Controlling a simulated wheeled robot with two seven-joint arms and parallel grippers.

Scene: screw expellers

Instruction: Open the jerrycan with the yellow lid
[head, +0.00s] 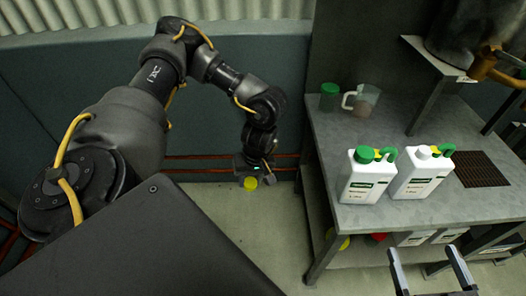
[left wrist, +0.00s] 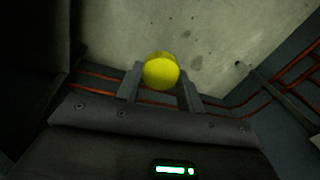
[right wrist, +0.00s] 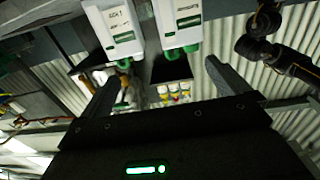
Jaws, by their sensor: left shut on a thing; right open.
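My left gripper (head: 257,178) is shut on a round yellow lid (head: 250,183), held over the floor left of the table. The lid shows between the fingers in the left wrist view (left wrist: 161,73). A white jerrycan (head: 417,180) with a green handle stands upright on the table; its neck top looks white, with no yellow lid on it. Beside it on the left stands a similar jerrycan (head: 362,184) with a green lid (head: 364,154). My right gripper (head: 424,253) is open and empty in front of the table. Both jerrycans show in the right wrist view (right wrist: 118,32).
The grey table (head: 345,215) also holds a clear jug (head: 365,102), a green-lidded jar (head: 329,97) and a dark grate (head: 482,168). A machine (head: 470,35) stands at the back right. More containers sit on the lower shelf. The floor around my left gripper is clear.

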